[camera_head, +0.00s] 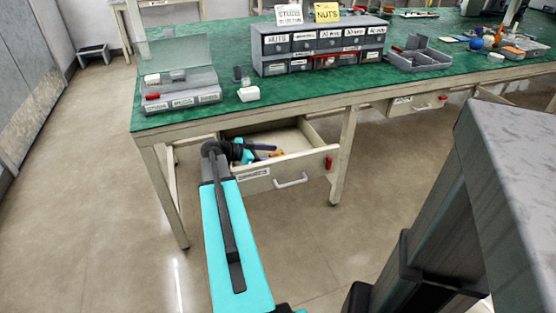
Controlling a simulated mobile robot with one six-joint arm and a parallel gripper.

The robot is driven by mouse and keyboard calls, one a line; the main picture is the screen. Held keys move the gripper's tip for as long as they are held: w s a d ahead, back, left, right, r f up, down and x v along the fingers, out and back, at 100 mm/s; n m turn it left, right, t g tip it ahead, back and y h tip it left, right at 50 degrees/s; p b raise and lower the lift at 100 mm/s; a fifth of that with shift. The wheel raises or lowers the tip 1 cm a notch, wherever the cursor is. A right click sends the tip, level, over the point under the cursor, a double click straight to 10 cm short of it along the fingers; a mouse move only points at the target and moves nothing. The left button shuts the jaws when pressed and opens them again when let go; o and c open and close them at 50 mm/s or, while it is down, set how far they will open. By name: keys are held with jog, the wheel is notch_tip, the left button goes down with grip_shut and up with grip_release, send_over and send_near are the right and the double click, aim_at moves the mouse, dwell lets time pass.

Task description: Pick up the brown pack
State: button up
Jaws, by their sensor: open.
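A small orange-brown item (278,154) lies in the open drawer (316,161) under the green-topped bench; it is too small to tell for sure that it is the brown pack. My gripper (254,151) is at the end of my teal arm, over the left part of the drawer, just left of the brown item. It is open, but its fingers are small and partly hidden by my wrist. A dark purple shape (265,147) shows beside it; I cannot tell whether it is a finger or an object. I cannot tell whether anything touches the brown item.
The drawer front (300,172) and bench leg (343,155) stand close to my arm. The floor in front is clear.

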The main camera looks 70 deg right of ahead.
aim_at(274, 155)
jog(key=shift+c, duration=0.4)
jog(key=c, duration=1.1)
jog(key=shift+r, duration=0.1)
notch_tip(274, 155, up, 10)
jog(key=shift+p, duration=0.4)
